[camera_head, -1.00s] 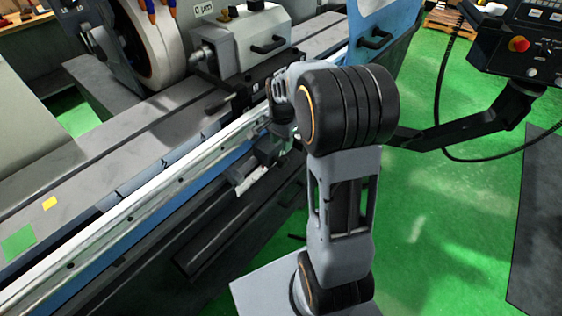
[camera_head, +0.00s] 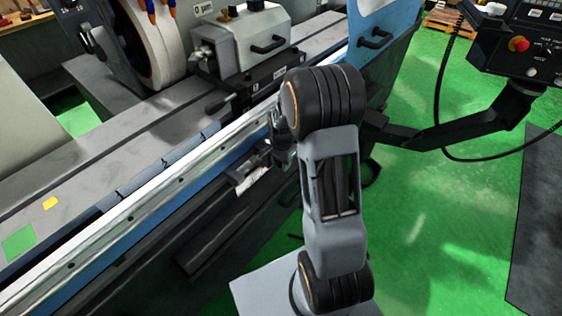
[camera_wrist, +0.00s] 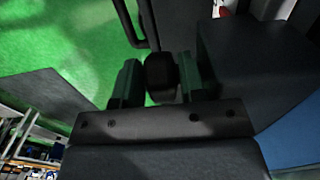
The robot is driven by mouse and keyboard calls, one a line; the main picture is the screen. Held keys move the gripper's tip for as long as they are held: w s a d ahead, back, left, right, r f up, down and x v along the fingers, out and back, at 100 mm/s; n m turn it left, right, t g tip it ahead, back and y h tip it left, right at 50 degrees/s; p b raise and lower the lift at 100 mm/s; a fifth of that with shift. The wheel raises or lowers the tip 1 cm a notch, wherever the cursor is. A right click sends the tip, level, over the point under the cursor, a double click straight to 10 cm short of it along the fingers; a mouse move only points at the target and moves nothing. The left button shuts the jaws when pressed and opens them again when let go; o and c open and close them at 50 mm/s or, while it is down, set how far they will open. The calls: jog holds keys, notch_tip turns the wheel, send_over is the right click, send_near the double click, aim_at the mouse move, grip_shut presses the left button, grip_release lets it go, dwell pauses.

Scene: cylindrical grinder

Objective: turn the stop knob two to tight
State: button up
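A black rounded knob (camera_wrist: 161,72) shows in the wrist view, between the two dark green fingers of my gripper (camera_wrist: 160,84). The fingers stand apart, one on each side of the knob. Any gap beside it is too narrow and dark to judge, so I cannot tell whether they touch it. In the head view my gripper (camera_head: 246,174) is low against the front of the grinder (camera_head: 215,208), below the pale rail. My arm hides part of it, and the knob cannot be made out there. No number on the knob is readable.
The grinder's table (camera_head: 110,150) runs diagonally, with a grey headstock (camera_head: 255,42) and grinding wheel (camera_head: 160,45) behind. A control panel (camera_head: 520,45) on a dark support arm (camera_head: 450,130) stands at right. Green floor (camera_head: 430,215) is open to the right of my arm.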

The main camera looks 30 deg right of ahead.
jog(key=shift+c, duration=0.2)
jog(key=c, duration=0.6)
jog(key=shift+d+r+g+y+p, duration=0.2)
jog(key=shift+g+y+p, duration=0.1)
jog(key=shift+y+p, duration=0.35)
jog(key=shift+f+g+y, duration=0.1)
jog(key=shift+g+y, duration=0.2)
jog(key=shift+y, duration=0.45)
jog(key=o, duration=0.6)
jog(key=shift+o, duration=0.2)
jog(key=v, duration=1.4)
jog(key=shift+a, duration=0.1)
